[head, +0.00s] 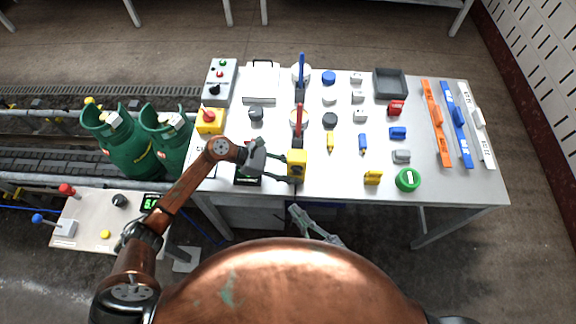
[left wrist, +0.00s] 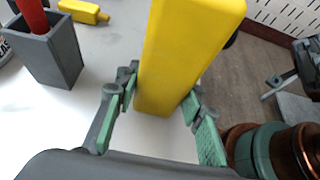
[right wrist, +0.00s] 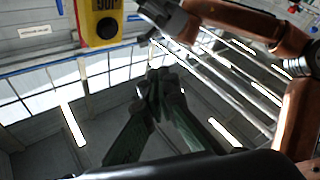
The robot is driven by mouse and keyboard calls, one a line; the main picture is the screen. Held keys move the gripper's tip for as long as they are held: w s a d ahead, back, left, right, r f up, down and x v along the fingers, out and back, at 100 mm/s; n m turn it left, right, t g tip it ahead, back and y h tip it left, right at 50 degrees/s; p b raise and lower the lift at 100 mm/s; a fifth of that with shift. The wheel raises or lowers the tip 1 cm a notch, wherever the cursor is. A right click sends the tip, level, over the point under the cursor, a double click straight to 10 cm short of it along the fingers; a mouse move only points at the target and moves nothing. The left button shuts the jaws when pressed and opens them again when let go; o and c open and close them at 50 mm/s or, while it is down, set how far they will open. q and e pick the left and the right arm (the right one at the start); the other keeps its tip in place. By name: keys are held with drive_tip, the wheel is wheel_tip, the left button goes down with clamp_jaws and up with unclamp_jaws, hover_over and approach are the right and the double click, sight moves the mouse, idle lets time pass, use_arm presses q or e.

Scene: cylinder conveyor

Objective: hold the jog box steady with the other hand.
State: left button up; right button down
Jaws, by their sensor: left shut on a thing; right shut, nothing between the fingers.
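The jog box (head: 297,157) is a yellow box with a dark round knob, near the front edge of the white table. My left gripper (head: 288,168) is shut on its sides. In the left wrist view the yellow box (left wrist: 185,50) stands between the two green fingers. My right gripper (head: 296,209) is shut and empty, just below the box and off the table's front edge in the head view. In the right wrist view its fingers (right wrist: 160,82) meet, and the yellow box (right wrist: 102,25), with a display and a dark knob, is above and left of them.
The white table (head: 335,190) holds a grey tray (head: 390,84), a green round button (head: 408,180), a yellow box with a red knob (head: 209,121) and several small blocks. Green cylinders (head: 120,145) stand on the conveyor at left. A side panel (head: 95,220) carries levers.

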sight(297, 171)
drive_tip(key=shift+w, duration=0.1)
drive_tip(key=w, duration=0.8)
drive_tip(key=shift+w, duration=0.3)
drive_tip(key=shift+w, duration=0.2)
idle(1.2)
drive_tip(key=shift+w, duration=0.2)
drive_tip(key=shift+w, duration=0.5)
idle(2.1)
drive_tip(key=shift+s, duration=0.1)
idle(1.8)
drive_tip(key=shift+s, duration=0.85)
